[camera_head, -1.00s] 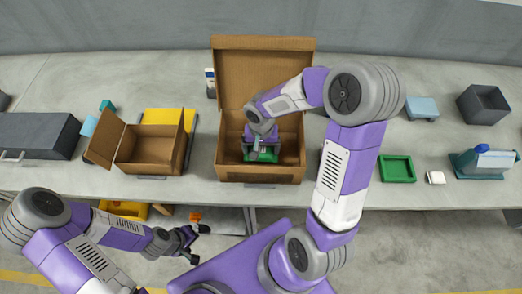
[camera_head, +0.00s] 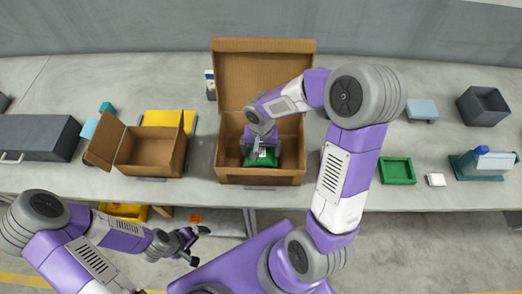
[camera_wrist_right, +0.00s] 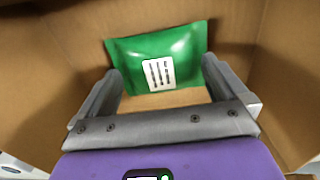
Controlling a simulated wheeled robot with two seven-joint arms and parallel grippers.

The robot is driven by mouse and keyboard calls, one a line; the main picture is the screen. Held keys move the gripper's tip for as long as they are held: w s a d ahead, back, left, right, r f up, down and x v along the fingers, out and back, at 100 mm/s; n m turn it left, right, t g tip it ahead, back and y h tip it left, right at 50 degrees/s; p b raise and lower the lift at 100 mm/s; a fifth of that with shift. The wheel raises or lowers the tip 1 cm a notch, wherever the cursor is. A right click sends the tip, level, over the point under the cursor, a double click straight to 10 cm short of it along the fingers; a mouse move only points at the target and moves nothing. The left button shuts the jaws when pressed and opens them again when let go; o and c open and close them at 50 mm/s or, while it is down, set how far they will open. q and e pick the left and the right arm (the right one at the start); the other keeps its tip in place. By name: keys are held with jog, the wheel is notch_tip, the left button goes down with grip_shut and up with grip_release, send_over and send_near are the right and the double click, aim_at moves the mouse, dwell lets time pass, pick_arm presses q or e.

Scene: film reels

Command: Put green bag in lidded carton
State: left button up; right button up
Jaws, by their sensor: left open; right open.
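The lidded carton (camera_head: 228,173) stands on the table with its brown lid (camera_head: 262,75) raised upright at the back. The green bag (camera_head: 262,158) lies inside it, near the middle of the floor. In the right wrist view the bag (camera_wrist_right: 150,50) shows a white label with dark bars. My right gripper (camera_head: 258,152) reaches down into the carton. Its fingers (camera_wrist_right: 160,80) are spread, with the bag beyond and between them. My left gripper (camera_head: 192,245) is open and empty, in front of the table and below its edge.
An open carton (camera_head: 150,152) with flaps stands left, by a yellow item (camera_head: 168,118). A green tray (camera_head: 397,170), a white block (camera_head: 436,180), a blue item (camera_head: 421,108) and a dark bin (camera_head: 482,105) are at right. A grey box (camera_head: 35,135) is far left.

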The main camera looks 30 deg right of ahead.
aim_at(261, 152)
notch_tip(261, 152, up, 10)
jog(key=p, duration=0.2)
jog(key=shift+r, duration=0.1)
dwell(0.4)
